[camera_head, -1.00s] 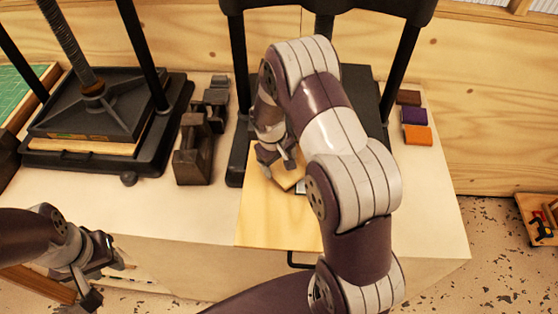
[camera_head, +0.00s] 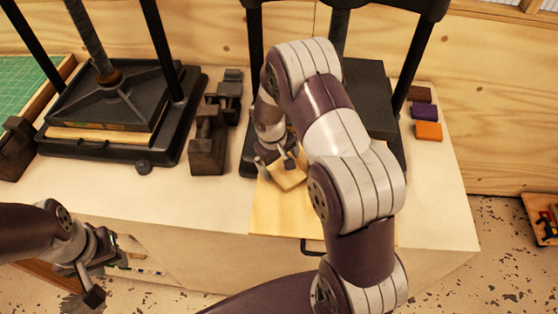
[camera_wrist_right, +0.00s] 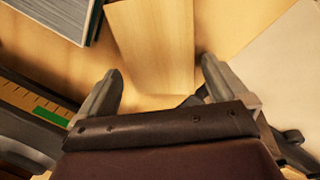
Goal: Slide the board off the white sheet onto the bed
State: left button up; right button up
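A small pale wooden board (camera_head: 288,177) lies over the larger light wooden panel (camera_head: 280,214) in front of the right press. My right gripper (camera_head: 277,163) is at the board. In the right wrist view, the board (camera_wrist_right: 155,48) reaches between the fingertips of this gripper (camera_wrist_right: 162,68); they are apart with narrow gaps beside it. I cannot make out a white sheet under the board. The press bed is largely hidden behind my right arm. My left gripper (camera_head: 95,278) hangs empty and open in front of the table at the lower left.
The left press (camera_head: 105,105) and dark metal weights (camera_head: 208,140) stand left of the panel. Brown, purple and orange blocks (camera_head: 428,131) lie at right. The front right tabletop (camera_head: 440,215) is clear. A grey block (camera_wrist_right: 60,14) shows at the wrist view's top left.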

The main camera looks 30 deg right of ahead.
aim_at(273, 169)
jog(key=shift+a+r, duration=0.15)
jog(key=shift+r, duration=0.1)
notch_tip(273, 169, up, 12)
jog(key=a+b, duration=0.1)
jog(key=b, duration=0.1)
jog(key=shift+s+a+b, duration=0.2)
jog(key=shift+a+b, duration=0.2)
jog(key=shift+w, duration=0.1)
jog(key=s+a+f+m+y+b, duration=0.1)
jog(key=s+a+f, duration=0.1)
jog(key=s, duration=0.6)
jog(key=s+a+f+m+b, duration=0.1)
jog(key=s+a+f, duration=0.1)
jog(key=s, duration=0.6)
jog(key=shift+a+t+y, duration=0.35)
jog(key=shift+t+y, duration=0.05)
jog(key=shift+s, duration=0.25)
